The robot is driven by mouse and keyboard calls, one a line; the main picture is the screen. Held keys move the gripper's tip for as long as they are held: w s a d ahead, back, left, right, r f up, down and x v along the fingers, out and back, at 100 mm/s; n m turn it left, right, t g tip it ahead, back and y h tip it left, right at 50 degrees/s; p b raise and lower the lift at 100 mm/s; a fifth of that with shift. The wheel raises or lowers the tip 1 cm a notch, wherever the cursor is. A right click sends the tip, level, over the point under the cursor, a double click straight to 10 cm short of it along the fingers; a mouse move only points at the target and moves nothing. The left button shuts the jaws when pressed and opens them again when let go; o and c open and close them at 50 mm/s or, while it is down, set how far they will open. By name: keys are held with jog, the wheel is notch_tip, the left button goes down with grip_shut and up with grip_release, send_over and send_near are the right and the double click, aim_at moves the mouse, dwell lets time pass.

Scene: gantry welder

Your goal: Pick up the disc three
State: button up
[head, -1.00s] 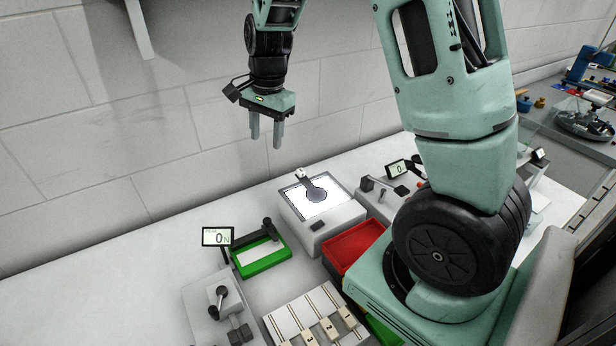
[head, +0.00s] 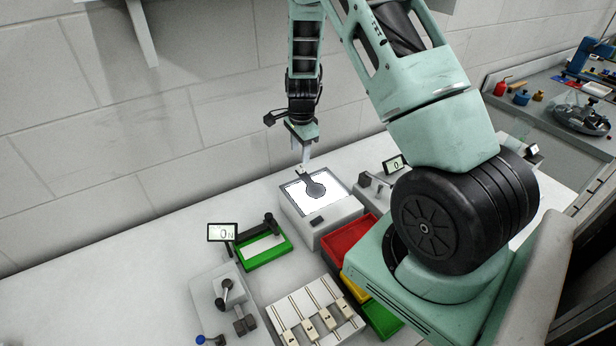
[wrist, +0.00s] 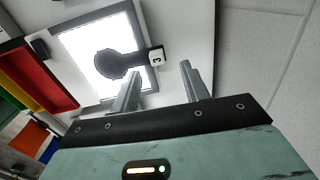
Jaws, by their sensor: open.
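Disc three is a dark round disc (head: 316,190) with a handle that ends in a white tag marked 3. It lies on the bright panel of a white light box (head: 325,232). In the wrist view the disc (wrist: 112,64) is on the lit panel, and its tag (wrist: 156,58) reaches past the panel's edge towards my fingers. My gripper (head: 305,163) is open and empty, pointing down just behind the light box near the tag. In the wrist view my gripper (wrist: 158,80) has its two fingers apart, with the tag just beyond their tips. I see no contact.
A red tray (head: 350,240) and yellow and green trays stand right of the light box. A green-framed fixture (head: 262,252) with a force display (head: 222,232) is to its left. A white slotted rack (head: 312,312) is in front. Free counter lies at far left.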

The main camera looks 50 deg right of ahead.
aim_at(301, 167)
jog(key=shift+f+p, duration=1.55)
jog(key=shift+f, duration=1.25)
jog(key=shift+d, duration=0.1)
grip_shut()
